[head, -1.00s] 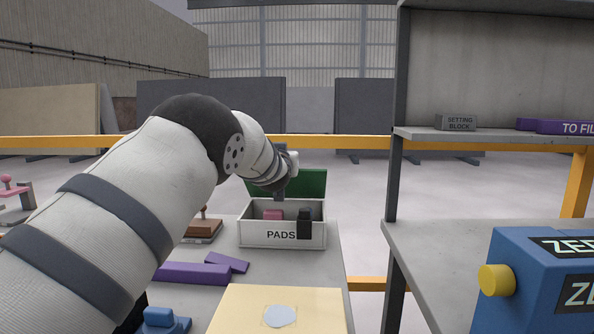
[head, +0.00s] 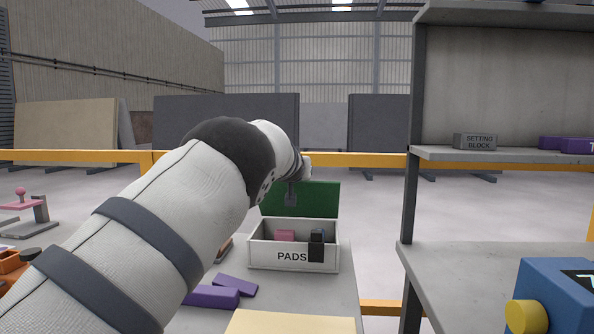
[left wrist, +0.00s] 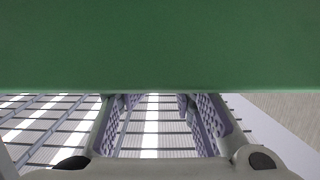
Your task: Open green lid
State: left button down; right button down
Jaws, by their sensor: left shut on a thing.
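The green lid (head: 318,200) stands raised and roughly upright at the back edge of the white box marked PADS (head: 262,256). My right gripper is not in view.
Pink (head: 285,235) and dark (head: 316,250) pieces show at the box. Purple blocks (head: 212,297) lie in front of it on the slab. A shelf (head: 480,153) with a setting block (head: 475,141) stands to the right, with a blue machine (head: 553,295) below. Open floor lies behind the box.

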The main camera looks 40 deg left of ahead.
pick_arm(q)
jog(key=shift+a+f, duration=0.1)
jog(key=shift+f, duration=0.7)
jog(key=shift+w+r, duration=0.1)
jog(key=shift+r, duration=0.1)
jog(key=c, duration=2.2)
grip_release()
jog(key=o, duration=0.4)
jog(key=shift+w+d, duration=0.1)
jog(key=shift+d, duration=0.15)
jog(key=shift+o, duration=1.4)
jog(key=shift+w+d+r, duration=0.1)
jog(key=shift+w+d, duration=0.15)
jog(key=shift+a, duration=0.1)
jog(key=shift+s+a+r, duration=0.1)
jog(key=shift+a, duration=0.05)
